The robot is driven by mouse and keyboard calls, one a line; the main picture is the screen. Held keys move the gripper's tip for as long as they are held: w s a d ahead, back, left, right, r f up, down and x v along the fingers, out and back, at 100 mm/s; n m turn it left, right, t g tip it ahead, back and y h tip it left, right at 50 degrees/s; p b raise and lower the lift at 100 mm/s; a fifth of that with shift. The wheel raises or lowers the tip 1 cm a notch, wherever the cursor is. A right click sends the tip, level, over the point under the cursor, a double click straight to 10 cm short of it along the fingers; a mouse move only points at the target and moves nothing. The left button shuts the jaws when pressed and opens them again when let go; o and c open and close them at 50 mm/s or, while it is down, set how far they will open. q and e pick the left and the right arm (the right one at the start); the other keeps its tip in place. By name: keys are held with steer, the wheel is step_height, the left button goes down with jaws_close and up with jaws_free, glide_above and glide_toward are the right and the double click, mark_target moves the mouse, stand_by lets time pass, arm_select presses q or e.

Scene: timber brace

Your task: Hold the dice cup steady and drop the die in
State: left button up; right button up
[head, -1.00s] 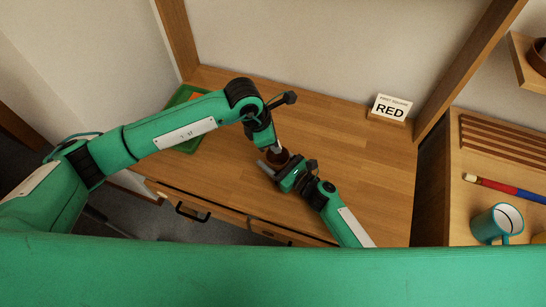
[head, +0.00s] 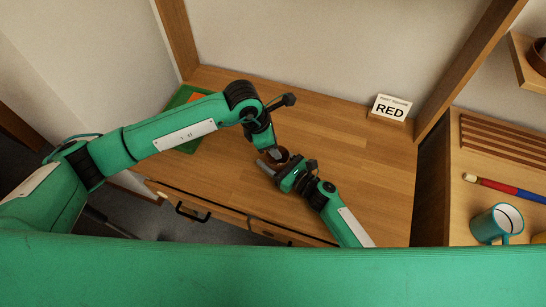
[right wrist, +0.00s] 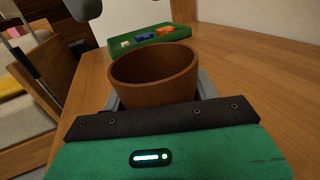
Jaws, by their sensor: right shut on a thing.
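The brown dice cup (right wrist: 152,80) stands upright in the right wrist view, its mouth open upward. Only part of its inside shows, and no die is visible there. My right gripper (head: 272,165) is shut on the cup, with grey fingers on either side of it in the right wrist view. In the head view the cup (head: 284,156) is mostly covered by my grippers. My left gripper (head: 275,152) points down close to the cup's mouth. Its fingertips are too small and covered to tell whether they are open or hold the die.
A green tray (right wrist: 140,39) with small white, blue and orange pieces lies on the wooden table (head: 350,160) at the back left. A card reading RED (head: 391,107) stands at the back right. A teal mug (head: 497,224) stands on the right-hand surface. The table's right part is clear.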

steer(key=o, duration=1.1)
arm_select(q)
steer(key=v, duration=1.1)
steer(key=shift+r, duration=0.2)
arm_select(e)
steer(key=v, duration=1.2)
